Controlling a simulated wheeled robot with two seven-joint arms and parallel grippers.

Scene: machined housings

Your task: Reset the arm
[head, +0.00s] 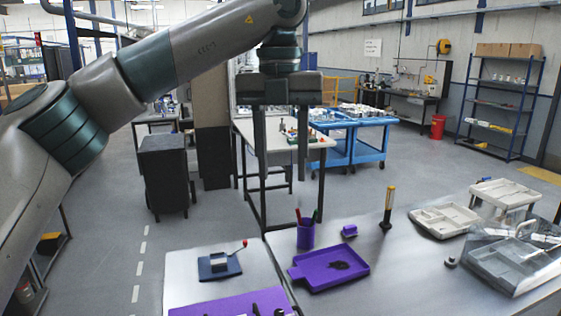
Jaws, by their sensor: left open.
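My left arm comes in from the left and reaches across the upper part of the head view. My left gripper (283,150) hangs from it, pointing down. Its two long fingers are apart, with nothing between them. It is above the tables, in front of the white-topped table in the background. My right gripper is not in view.
A metal table holds a purple tray (347,278) with a dark item, a purple cup (305,236), a yellow-black tool (388,205) and a white tray (444,221). A clamp device (220,263) and purple mat (226,306) are at left. A blue cart (368,148) stands behind.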

